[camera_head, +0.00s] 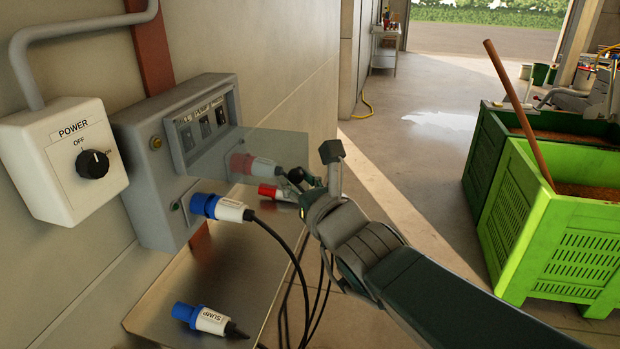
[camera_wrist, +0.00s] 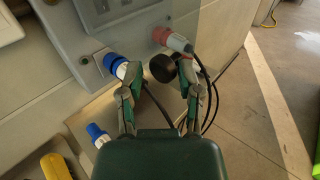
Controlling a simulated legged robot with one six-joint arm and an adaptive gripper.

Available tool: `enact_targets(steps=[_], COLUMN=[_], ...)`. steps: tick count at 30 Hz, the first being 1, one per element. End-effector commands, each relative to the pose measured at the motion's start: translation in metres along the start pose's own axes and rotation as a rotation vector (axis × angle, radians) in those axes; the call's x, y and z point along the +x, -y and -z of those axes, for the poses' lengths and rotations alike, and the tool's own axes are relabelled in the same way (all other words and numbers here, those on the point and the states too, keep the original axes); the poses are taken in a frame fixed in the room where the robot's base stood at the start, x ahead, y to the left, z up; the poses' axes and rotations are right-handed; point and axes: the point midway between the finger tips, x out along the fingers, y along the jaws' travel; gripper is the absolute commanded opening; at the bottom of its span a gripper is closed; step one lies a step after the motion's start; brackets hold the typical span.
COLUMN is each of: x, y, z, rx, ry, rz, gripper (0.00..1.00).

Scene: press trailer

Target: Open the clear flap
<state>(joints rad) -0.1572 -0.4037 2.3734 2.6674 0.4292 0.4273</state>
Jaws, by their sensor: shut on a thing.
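The clear flap (camera_head: 272,145) is a see-through grey sheet in the head view. It stands out from the grey switch box to the right of the switches, and the red plug shows partly through it. My gripper (camera_head: 312,175) is at the flap's outer end. In the wrist view, my gripper (camera_wrist: 162,72) has its fingers around a round black knob (camera_wrist: 163,68) and is shut on it. The flap itself is hard to make out in the wrist view, so its join to the knob is unclear.
The grey box (camera_head: 155,150) carries switches, a blue plug (camera_head: 215,207) and a red plug (camera_head: 252,166) with hanging cables. A white power switch box (camera_head: 62,160) is left. A loose blue plug (camera_head: 200,318) lies on the metal shelf (camera_head: 165,300). Green bins (camera_head: 560,235) stand right; floor between is clear.

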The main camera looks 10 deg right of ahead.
Motion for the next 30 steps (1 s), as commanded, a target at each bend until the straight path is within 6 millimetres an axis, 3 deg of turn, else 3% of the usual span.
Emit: enact_targets(steps=[11, 12, 13, 30], x=[0.001, 0.001, 0.001, -0.003], y=[-0.005, -0.005, -0.005, 0.006], z=[-0.005, -0.005, -0.005, -0.003], rx=[-0.01, -0.01, -0.009, 0.006], ry=[0.016, 0.016, 0.016, 0.015], rz=[-0.018, -0.018, -0.018, -0.009], gripper=[0.0, 0.58, 0.7, 0.7])
